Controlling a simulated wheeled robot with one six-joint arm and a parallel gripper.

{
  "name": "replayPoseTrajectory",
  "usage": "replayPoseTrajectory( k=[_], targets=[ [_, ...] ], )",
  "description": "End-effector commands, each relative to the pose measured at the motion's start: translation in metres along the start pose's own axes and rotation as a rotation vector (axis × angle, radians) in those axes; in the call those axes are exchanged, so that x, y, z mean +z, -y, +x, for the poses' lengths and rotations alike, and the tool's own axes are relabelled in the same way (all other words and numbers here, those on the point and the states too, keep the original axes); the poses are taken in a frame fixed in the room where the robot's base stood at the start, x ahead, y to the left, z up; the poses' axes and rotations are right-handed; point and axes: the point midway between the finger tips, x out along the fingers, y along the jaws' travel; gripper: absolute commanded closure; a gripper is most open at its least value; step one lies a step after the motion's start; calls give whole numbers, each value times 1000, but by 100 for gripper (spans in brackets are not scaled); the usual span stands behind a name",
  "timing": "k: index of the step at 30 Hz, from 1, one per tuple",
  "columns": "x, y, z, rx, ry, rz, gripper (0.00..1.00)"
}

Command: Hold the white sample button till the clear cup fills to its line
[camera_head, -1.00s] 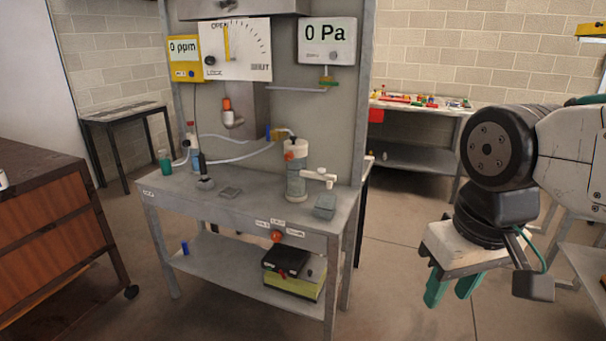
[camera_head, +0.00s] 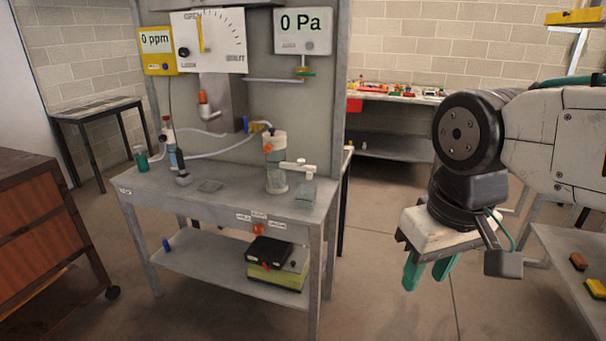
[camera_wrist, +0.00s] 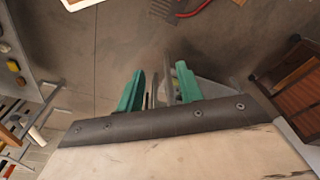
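On the grey test bench (camera_head: 225,208), a pale cylinder with an orange part (camera_head: 275,150) stands toward the right. Its lower section (camera_head: 277,181) looks clear, and may be the clear cup; no fill line can be made out. A white arm-like fitting (camera_head: 297,166) sticks out to its right, above a small grey block (camera_head: 302,192). I cannot tell which part is the white sample button. My gripper (camera_head: 428,272) hangs fingers-down to the right of the bench, well apart from it. In the wrist view its green fingers (camera_wrist: 160,88) are spread and empty, over the floor.
The bench back panel carries a dial (camera_head: 209,42), a yellow ppm meter (camera_head: 158,52) and a Pa display (camera_head: 303,33). A wooden cabinet (camera_head: 45,232) stands at left, and a grey table (camera_head: 575,262) at right. Open floor (camera_head: 390,315) lies between bench and right table.

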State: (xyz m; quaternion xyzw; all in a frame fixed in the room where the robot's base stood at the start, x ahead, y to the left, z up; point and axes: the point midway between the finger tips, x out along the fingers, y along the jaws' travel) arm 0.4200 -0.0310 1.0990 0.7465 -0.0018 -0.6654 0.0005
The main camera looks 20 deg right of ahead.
Motion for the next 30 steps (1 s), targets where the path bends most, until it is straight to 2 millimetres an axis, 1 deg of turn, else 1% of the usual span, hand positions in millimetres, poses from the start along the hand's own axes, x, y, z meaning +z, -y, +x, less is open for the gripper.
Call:
replayPoseTrajectory(
  k=[1, 2, 3, 4, 5, 30],
  targets=[
    [0, 0, 0, 0, 0, 0, 66],
    [0, 0, 0, 0, 0, 0, 75],
    [0, 0, 0, 0, 0, 0, 86],
    [0, 0, 0, 0, 0, 0, 94],
    [0, 0, 0, 0, 0, 0, 100],
    [0, 0, 0, 0, 0, 0, 100]
  ],
)
